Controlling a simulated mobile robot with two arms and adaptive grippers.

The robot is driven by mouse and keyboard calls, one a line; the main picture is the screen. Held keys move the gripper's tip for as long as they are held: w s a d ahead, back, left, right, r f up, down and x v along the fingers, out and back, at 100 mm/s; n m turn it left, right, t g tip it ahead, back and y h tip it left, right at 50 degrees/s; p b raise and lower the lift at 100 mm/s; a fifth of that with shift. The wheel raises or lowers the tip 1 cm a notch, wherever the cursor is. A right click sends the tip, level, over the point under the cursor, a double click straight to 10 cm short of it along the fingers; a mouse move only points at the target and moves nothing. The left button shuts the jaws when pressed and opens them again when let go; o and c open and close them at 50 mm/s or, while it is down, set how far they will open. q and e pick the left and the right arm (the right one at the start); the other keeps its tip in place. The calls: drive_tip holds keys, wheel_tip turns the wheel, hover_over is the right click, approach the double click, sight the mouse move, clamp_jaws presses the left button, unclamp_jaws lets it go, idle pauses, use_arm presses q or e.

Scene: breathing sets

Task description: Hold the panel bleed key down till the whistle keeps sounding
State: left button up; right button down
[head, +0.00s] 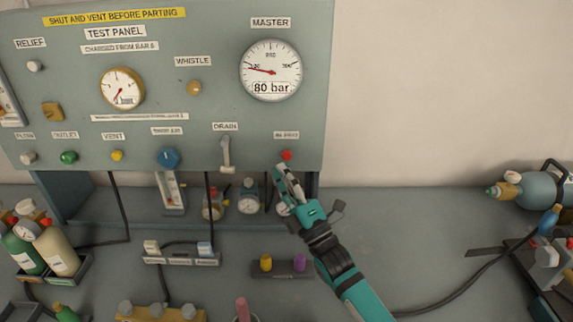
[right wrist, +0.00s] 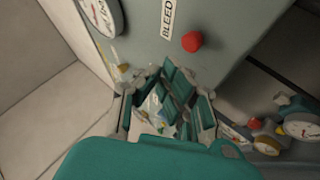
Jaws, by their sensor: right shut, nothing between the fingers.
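The bleed key is a small red knob (head: 286,155) at the lower right of the grey-green test panel (head: 215,120). In the right wrist view the red key (right wrist: 192,41) stands out beside a label reading BLEED. My right gripper (head: 282,170) is shut and empty just below the key; in the right wrist view its fingers (right wrist: 170,92) show apart from the key. The whistle (head: 194,88) is a small brass knob under its label. The master gauge (head: 271,70) reads 80 bar. My left gripper is not in view.
A drain lever (head: 226,154) hangs left of the key. A dark block with yellow and purple knobs (head: 284,268) lies by my right arm. Cylinders (head: 55,248) stand at left. The bench right of my arm is mostly clear.

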sight(287, 156)
drive_tip(key=shift+w+b, duration=0.35)
drive_tip(key=shift+w, duration=0.4)
idle(0.9)
drive_tip(key=shift+w+b, duration=0.35)
drive_tip(key=shift+w, duration=0.05)
drive_tip(key=shift+w+r+b, duration=0.2)
drive_tip(key=shift+w+b, duration=0.35)
drive_tip(key=shift+w, duration=0.1)
idle(1.0)
drive_tip(key=shift+f, duration=0.1)
idle(2.4)
